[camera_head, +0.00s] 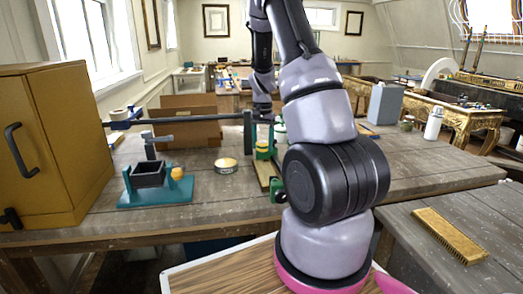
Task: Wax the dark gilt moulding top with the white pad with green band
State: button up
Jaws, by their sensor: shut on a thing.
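My arm rises across the middle of the view and bends down to the far part of the workbench. My gripper (263,116) is small and far off there, partly hidden by my own arm. It is shut on a small pale thing with green on it, seemingly the white pad with green band (279,128), mostly hidden. A narrow gilt and dark strip (263,170), likely the moulding, lies on the bench below it between green clamps (278,190). My arm hides its right side. I cannot tell whether the pad touches it.
A teal stand with a dark box (150,178) and an ochre cabinet (60,140) are further left. A long dark bar (185,121) spans the bench behind. A brush (449,235) lies on the right table.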

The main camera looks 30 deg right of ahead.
jog(key=shift+r, duration=0.95)
jog(key=s+a+n, duration=0.3)
jog(key=a+n, duration=0.1)
jog(key=a, duration=0.4)
jog(key=s+a+n, duration=0.4)
jog(key=a+n, duration=0.1)
jog(key=a, duration=0.3)
send_over(230, 187)
notch_tip(230, 187, down, 5)
jog(key=shift+f, duration=2.4)
